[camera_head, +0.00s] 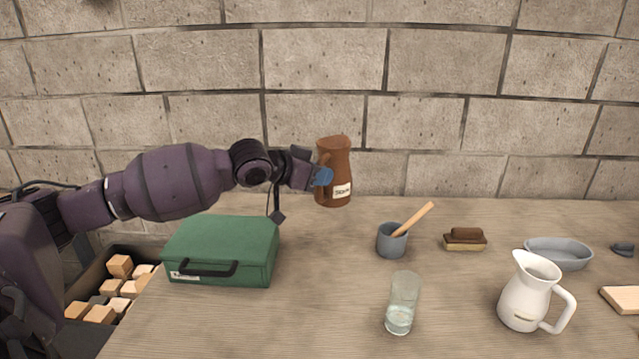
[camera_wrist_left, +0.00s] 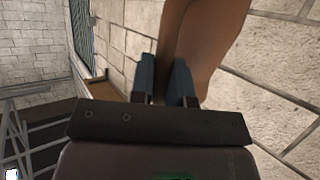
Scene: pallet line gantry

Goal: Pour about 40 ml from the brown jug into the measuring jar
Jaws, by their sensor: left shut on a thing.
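The brown jug (camera_head: 334,160) is upright near the back of the table, with a white label low on its front. My left gripper (camera_head: 323,176) is shut on the jug at its left side, where the handle is. In the left wrist view, the gripper's fingers (camera_wrist_left: 164,85) close on a part of the brown jug (camera_wrist_left: 215,45). I cannot tell surely whether the jug's base touches the table. The measuring jar (camera_head: 403,302), a clear glass, stands upright at the front middle, to the right of and nearer than the jug. My right gripper is in neither view.
A green case (camera_head: 222,250) lies below my left arm. A grey mortar (camera_head: 391,241) with a wooden stick stands behind the jar. A white jug (camera_head: 528,292), a brush (camera_head: 464,239), a grey dish (camera_head: 556,253) and a board (camera_head: 622,299) are at right. Wooden blocks (camera_head: 119,266) fill a bin at left.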

